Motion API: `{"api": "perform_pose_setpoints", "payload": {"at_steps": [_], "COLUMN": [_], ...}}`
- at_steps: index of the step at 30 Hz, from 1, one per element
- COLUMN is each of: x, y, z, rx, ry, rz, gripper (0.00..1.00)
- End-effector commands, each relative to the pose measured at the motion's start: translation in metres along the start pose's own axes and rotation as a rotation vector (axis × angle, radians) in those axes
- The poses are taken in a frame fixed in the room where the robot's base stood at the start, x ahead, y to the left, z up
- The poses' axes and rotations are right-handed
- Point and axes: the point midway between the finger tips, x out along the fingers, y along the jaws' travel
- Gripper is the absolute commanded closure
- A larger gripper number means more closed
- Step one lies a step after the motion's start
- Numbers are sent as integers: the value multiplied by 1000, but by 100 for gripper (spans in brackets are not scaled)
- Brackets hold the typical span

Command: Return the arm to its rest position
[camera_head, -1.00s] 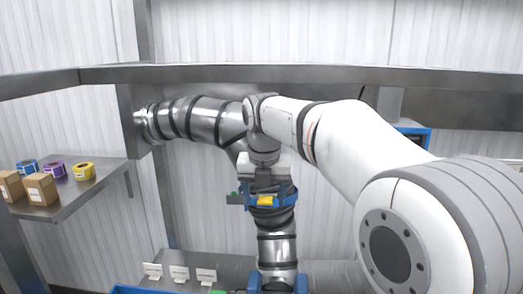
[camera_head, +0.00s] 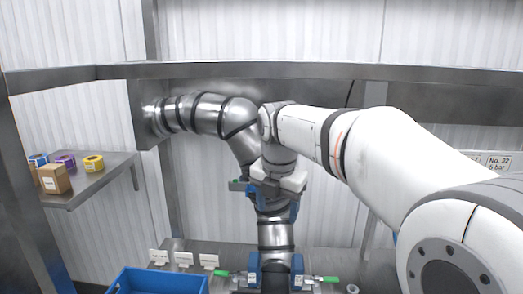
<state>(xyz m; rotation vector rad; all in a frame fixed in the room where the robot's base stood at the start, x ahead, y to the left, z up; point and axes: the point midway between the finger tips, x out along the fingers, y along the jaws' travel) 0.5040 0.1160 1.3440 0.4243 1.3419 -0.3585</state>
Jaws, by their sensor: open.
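My arm, white with grey joints, reaches in from the right of the head view. My gripper (camera_head: 272,192) is at its end near the middle, pointing down in front of the grey metal pipe (camera_head: 240,118). The wrist and the pipe behind overlap, so the fingertips are hard to make out. The jaws are open and I see nothing held in them.
A blue crate (camera_head: 160,282) stands at the lower left on a metal surface, below small white cards (camera_head: 184,259). Green-handled valves (camera_head: 330,280) flank the pipe's base.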

Motion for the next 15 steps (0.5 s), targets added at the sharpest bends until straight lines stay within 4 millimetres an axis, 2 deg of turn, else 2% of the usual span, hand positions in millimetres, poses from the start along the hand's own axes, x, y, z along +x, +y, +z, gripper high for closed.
{"api": "perform_pose_setpoints", "payload": {"at_steps": [5, 8, 15], "x": [11, 20, 49], "y": [-28, -50, -109], "z": [-12, -22, -58], "rx": [278, 507, 1167], "ry": [-6, -10, -13], "rz": [9, 19, 49], "gripper": [38, 38, 38]}}
